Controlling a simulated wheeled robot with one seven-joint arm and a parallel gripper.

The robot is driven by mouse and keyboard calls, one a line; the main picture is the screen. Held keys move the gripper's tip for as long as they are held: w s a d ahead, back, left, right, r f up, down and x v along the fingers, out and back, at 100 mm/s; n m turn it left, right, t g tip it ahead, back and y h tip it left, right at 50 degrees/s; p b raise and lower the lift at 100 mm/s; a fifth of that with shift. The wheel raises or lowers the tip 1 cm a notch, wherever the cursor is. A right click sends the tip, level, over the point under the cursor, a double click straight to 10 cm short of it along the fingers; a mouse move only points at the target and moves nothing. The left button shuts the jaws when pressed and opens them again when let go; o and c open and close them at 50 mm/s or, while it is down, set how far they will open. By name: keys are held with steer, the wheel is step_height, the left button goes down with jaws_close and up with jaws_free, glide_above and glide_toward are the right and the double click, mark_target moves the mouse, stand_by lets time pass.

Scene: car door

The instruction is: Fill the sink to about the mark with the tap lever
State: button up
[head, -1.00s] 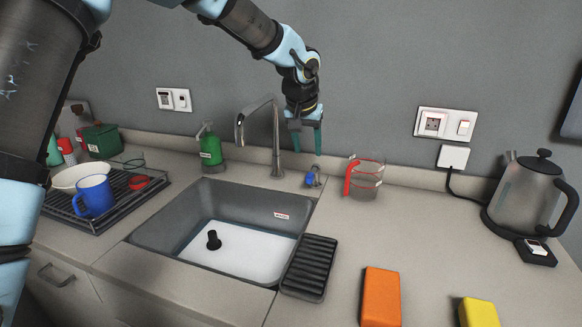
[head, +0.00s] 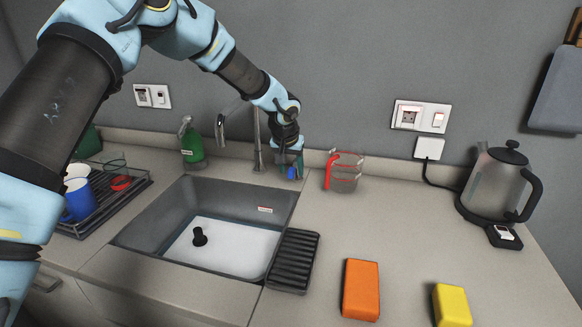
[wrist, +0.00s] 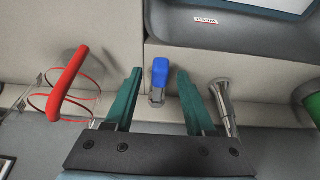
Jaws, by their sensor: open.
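The grey sink (head: 150,225) is set in the counter. A pale, flat area covers its bottom around a black plug (head: 199,236); I cannot tell whether this is water. A small red-and-white mark label (head: 265,209) is on its back wall, and also shows in the wrist view (wrist: 206,21). The tap (head: 257,145) arches over the sink; no stream shows. The blue tap lever (wrist: 160,72) stands on a small metal base right of the tap. My gripper (wrist: 159,71) is open, its teal fingers on either side of the lever, apparently without gripping it.
A red-handled measuring jug (head: 343,178) stands right of the lever. A green soap bottle (head: 192,145) is left of the tap. A black ribbed mat (head: 293,260), orange block (head: 361,288), yellow block (head: 453,305) and kettle (head: 495,185) are to the right. A dish rack (head: 105,207) is left.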

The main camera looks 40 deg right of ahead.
steer(key=shift+c, duration=0.2)
jaws_close()
stand_by(1.1)
